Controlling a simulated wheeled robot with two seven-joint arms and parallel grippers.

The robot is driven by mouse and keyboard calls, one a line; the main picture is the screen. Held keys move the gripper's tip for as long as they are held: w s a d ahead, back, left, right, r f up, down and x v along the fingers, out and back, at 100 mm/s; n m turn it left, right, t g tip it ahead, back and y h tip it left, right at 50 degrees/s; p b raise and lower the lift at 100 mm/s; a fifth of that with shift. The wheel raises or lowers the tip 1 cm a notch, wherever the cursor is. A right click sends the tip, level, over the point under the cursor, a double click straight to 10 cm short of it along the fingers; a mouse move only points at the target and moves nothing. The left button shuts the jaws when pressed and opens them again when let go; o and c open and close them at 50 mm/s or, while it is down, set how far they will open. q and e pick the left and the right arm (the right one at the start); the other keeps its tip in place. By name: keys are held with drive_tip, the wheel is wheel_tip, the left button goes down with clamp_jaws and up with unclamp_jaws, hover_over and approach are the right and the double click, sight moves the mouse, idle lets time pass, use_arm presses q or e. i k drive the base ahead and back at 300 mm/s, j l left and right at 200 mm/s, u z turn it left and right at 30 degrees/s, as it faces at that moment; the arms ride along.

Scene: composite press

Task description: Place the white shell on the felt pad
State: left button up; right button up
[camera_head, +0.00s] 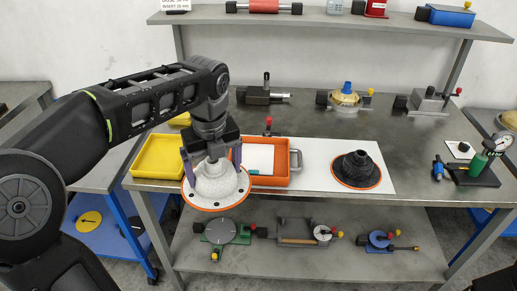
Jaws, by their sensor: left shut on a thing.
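The white shell (217,183) is a speckled dome with an orange-edged flange with holes. My left gripper (211,161) points down and is shut on the top of the shell, its fingers on either side. The shell hangs at the front edge of the workbench, partly covering the bench and an orange tray in the picture. A long pale mat (319,160) lies on the bench to the right; it may be the felt pad, but I cannot tell for sure. My right gripper is not in view.
A black ribbed shell (356,167) with an orange rim sits on the mat's right part. An orange tray (281,160) with a white sheet and a yellow bin (158,157) stand near the held shell. Fixtures line the bench's back. The mat is clear between tray and black shell.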

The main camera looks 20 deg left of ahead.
sight(256, 157)
drive_tip(key=i, duration=0.85)
